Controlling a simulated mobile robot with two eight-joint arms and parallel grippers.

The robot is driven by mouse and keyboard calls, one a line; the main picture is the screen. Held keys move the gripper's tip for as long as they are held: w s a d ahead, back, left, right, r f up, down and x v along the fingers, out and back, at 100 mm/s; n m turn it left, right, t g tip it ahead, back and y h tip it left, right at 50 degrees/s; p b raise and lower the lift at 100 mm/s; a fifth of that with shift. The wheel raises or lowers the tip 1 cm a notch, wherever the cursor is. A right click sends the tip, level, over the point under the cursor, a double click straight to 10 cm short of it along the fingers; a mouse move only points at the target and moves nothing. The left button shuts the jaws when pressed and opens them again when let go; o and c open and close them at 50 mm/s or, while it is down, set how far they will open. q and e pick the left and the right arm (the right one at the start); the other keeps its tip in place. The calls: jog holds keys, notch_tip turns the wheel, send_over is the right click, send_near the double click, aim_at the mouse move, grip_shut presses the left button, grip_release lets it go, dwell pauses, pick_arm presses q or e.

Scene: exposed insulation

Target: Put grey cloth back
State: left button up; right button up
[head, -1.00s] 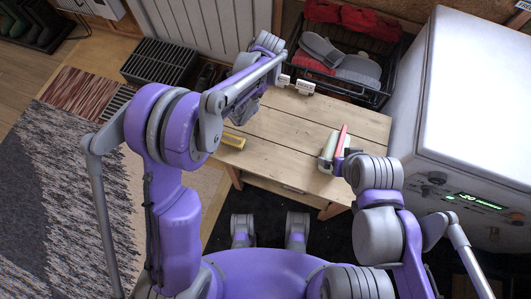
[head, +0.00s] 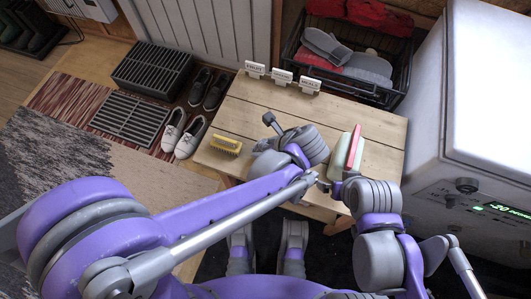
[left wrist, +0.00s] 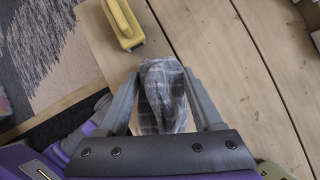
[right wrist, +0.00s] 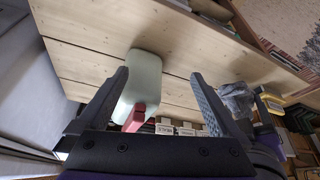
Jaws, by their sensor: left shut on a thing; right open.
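The grey cloth (left wrist: 162,95) is a crumpled, streaked bundle between the fingers of my left gripper (left wrist: 165,85) in the left wrist view. That gripper is shut on it, low over the front part of the wooden table (head: 245,105). In the head view my left gripper (head: 272,135) points left, and the arm largely hides the cloth. The cloth also shows at the right in the right wrist view (right wrist: 236,101). My right gripper (right wrist: 160,88) is open, with a pale green item with a red part (right wrist: 141,82) showing between its fingers; I cannot tell whether they touch.
A yellow brush (head: 226,145) lies at the table's front left. White label holders (head: 282,77) stand along the back edge. A black wire basket (head: 385,95) with gloves stands behind. A white appliance (head: 490,110) is close on the right. The table's back middle is clear.

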pick_arm(q)
jog(key=shift+f+b, duration=0.55)
jog(key=shift+f, duration=1.4)
pick_arm(e)
jog(key=shift+f, duration=0.7)
pick_arm(q)
jog(key=shift+f, duration=0.15)
pick_arm(e)
jog(key=shift+f, duration=0.15)
pick_arm(q)
jog(key=o, duration=1.3)
